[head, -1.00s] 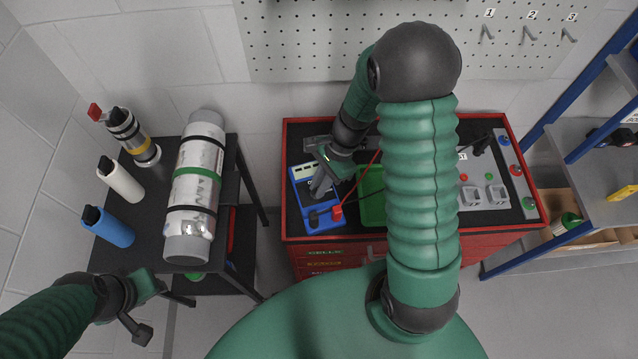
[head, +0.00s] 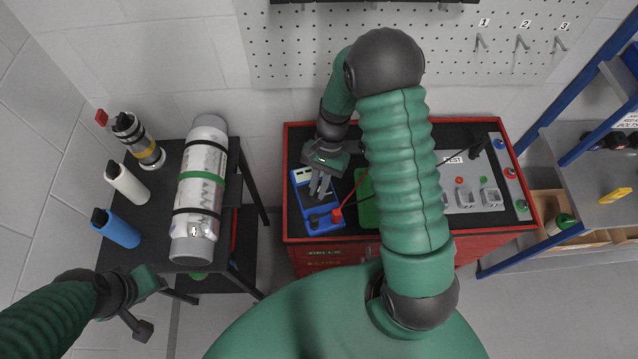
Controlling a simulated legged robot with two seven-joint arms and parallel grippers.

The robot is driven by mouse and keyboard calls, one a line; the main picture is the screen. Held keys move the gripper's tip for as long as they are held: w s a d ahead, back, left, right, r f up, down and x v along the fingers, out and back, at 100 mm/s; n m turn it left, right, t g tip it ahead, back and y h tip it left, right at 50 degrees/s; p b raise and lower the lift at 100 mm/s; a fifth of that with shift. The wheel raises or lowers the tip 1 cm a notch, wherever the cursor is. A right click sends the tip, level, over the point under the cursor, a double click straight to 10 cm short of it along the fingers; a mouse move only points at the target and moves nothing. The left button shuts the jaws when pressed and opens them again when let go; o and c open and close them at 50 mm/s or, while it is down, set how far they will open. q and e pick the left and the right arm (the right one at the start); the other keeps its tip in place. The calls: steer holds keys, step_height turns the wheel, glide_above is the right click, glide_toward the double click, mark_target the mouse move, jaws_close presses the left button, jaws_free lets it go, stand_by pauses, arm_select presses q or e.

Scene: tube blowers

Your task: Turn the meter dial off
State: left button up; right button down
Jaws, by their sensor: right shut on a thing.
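The blue meter (head: 326,224) lies on the black top of the red cabinet, left of its middle. A red plug and a black plug stand at its near end, with a red lead running off to the right. My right gripper (head: 319,193) points down onto the middle of the meter, where the meter dial sits. It is shut on the dial, which the fingers hide, so the dial's setting cannot be read. My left gripper (head: 140,312) hangs at the lower left, away from the meter, near the black table's front edge. Its fingers look spread and hold nothing.
A green tray (head: 367,205) lies right of the meter, partly behind my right arm. A grey panel (head: 472,197) with buttons stands further right. The black table (head: 150,238) holds a large cylinder (head: 201,190) and several bottles. A pegboard (head: 300,50) is behind.

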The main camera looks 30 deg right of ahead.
steer(key=n+g+h+p, duration=0.1)
steer(key=n, duration=0.3)
steer(key=shift+a+n, duration=0.15)
steer(key=shift+n, duration=0.15)
steer(key=shift+w+a+n+g+h+p, duration=0.1)
steer(key=shift+n+g+h+p, duration=0.55)
steer(key=shift+n, duration=1.25)
steer(key=shift+h, duration=0.25)
steer(key=c, duration=1.4)
jaws_free()
steer(key=shift+c, duration=0.2)
steer(key=b+v, duration=0.1)
steer(key=v, duration=1.5)
steer(key=shift+r+b, duration=0.4)
steer(key=shift+r, duration=0.05)
